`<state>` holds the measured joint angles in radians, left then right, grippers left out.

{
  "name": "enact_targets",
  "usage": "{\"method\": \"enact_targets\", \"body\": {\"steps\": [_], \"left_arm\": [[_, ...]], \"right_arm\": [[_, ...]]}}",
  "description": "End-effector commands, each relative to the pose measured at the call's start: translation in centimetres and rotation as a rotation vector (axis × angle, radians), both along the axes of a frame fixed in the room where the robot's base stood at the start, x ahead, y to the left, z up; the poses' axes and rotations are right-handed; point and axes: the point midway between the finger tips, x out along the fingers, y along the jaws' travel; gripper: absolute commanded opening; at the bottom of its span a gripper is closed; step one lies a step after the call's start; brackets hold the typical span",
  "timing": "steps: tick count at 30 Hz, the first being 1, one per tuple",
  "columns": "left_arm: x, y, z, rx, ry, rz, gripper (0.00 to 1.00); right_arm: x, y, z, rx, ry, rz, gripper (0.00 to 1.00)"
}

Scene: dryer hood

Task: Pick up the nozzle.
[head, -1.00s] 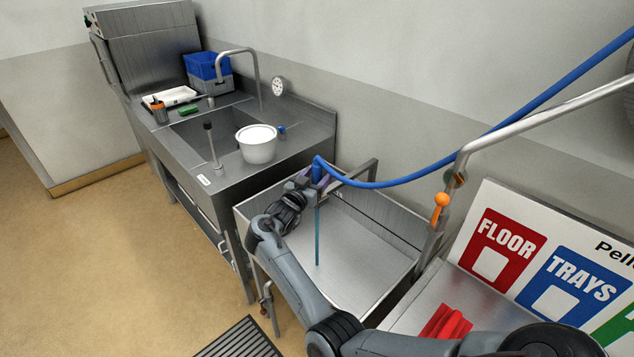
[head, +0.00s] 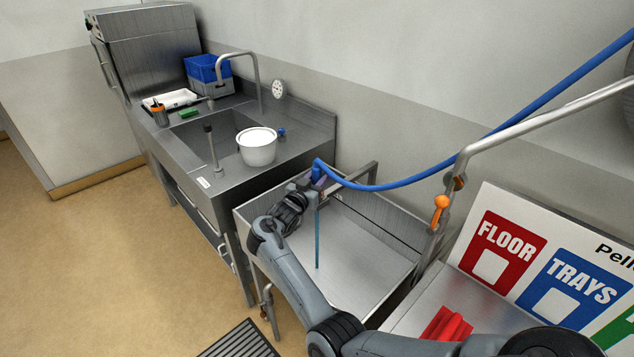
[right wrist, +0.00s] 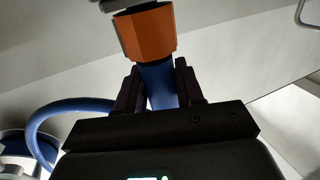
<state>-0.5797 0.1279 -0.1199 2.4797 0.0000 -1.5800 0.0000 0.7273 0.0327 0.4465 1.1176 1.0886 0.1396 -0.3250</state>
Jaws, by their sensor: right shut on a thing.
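The nozzle (head: 317,173) is a blue piece at the end of a blue hose, above the left part of the steel basin in the head view. A thin teal line hangs straight below it; I cannot tell whether it is a rod or a water stream. My right gripper (head: 311,186) is shut on the nozzle. In the right wrist view, the blue nozzle body (right wrist: 158,85) sits between the dark fingers of the right gripper (right wrist: 160,88), with an orange part (right wrist: 145,32) beyond them. The gripper partly hides the nozzle in the head view. My left gripper is out of view.
The steel basin (head: 360,265) below is open and empty. A sink counter (head: 226,180) with a white tub (head: 257,146) stands to the left. A metal pipe (head: 540,120) with an orange handle (head: 441,203) and a red item (head: 446,325) are on the right.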

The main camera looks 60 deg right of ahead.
Motion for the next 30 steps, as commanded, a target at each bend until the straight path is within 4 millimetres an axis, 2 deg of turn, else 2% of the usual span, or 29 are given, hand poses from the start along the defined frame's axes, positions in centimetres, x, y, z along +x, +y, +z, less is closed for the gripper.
{"method": "enact_targets", "body": {"steps": [8,14,30], "left_arm": [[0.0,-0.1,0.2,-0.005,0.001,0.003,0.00],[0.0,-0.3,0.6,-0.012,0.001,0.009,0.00],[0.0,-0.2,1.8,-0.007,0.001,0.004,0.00]], "right_arm": [[0.0,0.0,1.7,-0.002,-0.004,0.000,0.07],[-0.2,-0.1,4.5,-0.003,-0.004,-0.001,0.07],[-9.0,-1.5,9.6,-0.004,-0.003,-0.001,0.07]]}}
